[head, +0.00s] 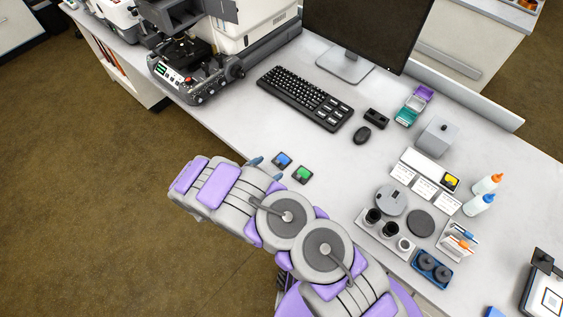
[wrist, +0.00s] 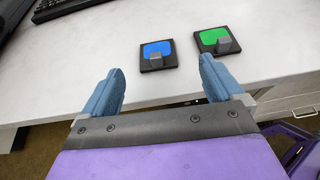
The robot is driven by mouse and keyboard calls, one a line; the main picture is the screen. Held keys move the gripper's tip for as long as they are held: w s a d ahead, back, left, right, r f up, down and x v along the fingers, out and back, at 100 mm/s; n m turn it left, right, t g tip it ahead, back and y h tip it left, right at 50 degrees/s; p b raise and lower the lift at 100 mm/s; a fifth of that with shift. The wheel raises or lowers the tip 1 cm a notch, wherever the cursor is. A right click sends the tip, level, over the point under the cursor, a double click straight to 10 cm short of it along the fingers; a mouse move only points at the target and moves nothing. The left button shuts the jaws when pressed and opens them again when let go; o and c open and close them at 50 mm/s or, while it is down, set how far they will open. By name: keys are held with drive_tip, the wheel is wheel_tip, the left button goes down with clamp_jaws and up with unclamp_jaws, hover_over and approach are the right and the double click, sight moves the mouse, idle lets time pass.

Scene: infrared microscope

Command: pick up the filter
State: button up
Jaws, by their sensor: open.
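Two small square black-framed filters lie on the white table. One has a blue face (head: 281,160) and the other a green face (head: 303,174). In the wrist view the blue filter (wrist: 158,52) is left of the green filter (wrist: 216,39), and each has a small grey block at its near side. Which one the task means cannot be told. My gripper (wrist: 162,86) is open and empty, its two blue fingers spread. The fingertips are short of the filters, with the blue one ahead of the gap between them. In the head view my arm partly hides the gripper (head: 262,168).
A keyboard (head: 305,98), a mouse (head: 362,134) and a monitor (head: 354,30) stand beyond the filters. A microscope (head: 190,62) is at the back left. The table around the filters is clear.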

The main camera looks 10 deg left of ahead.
sight(277, 163)
drive_tip(key=shift+w+d+f, duration=0.3)
drive_tip(key=shift+w+d, duration=0.05)
drive_tip(key=shift+w, duration=0.15)
drive_tip(key=shift+w+a+f, duration=0.2)
drive_tip(key=shift+w+f, duration=0.2)
drive_tip(key=shift+w, duration=0.15)
drive_tip(key=b+x, duration=0.1)
drive_tip(key=x, duration=0.3)
drive_tip(key=shift+w+d, duration=0.2)
drive_tip(key=shift+d, duration=0.3)
drive_tip(key=shift+a+f, duration=0.15)
drive_tip(key=shift+a, duration=0.45)
drive_tip(key=c, duration=0.5)
drive_tip(key=shift+d, duration=0.4)
drive_tip(key=c, duration=0.6)
